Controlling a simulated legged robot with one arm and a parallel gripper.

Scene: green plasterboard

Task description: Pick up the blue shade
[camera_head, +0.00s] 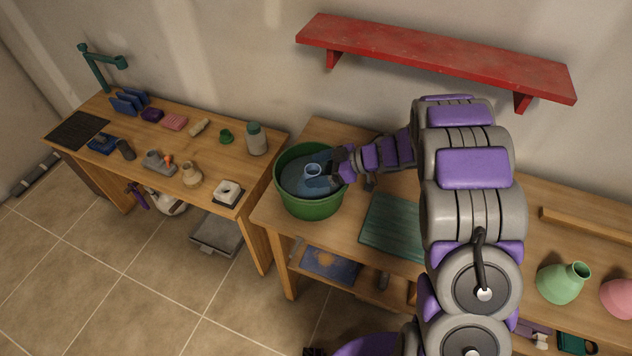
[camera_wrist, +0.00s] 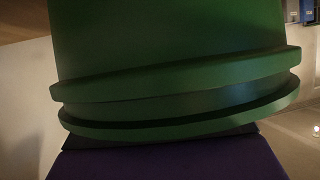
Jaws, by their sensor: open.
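The blue shade (camera_head: 316,183) lies in the green tub (camera_head: 309,209), its round neck opening facing up. It is a vase-like piece, and its lower part is hidden by the tub wall and my gripper. My gripper (camera_head: 336,177) reaches in from the right over the tub's right rim, with its tip right beside the shade. The gripper is open; I cannot tell whether it touches the shade. In the wrist view the tub's green rim and wall (camera_wrist: 175,100) fill most of the picture, and the shade does not show there.
The tub stands on a wooden bench, with a dark green mat (camera_head: 392,226) to its right. A green shade (camera_head: 561,283) and a pink shade (camera_head: 619,298) stand farther right. A red shelf (camera_head: 435,57) hangs above. A second bench (camera_head: 225,165) with several small items is left.

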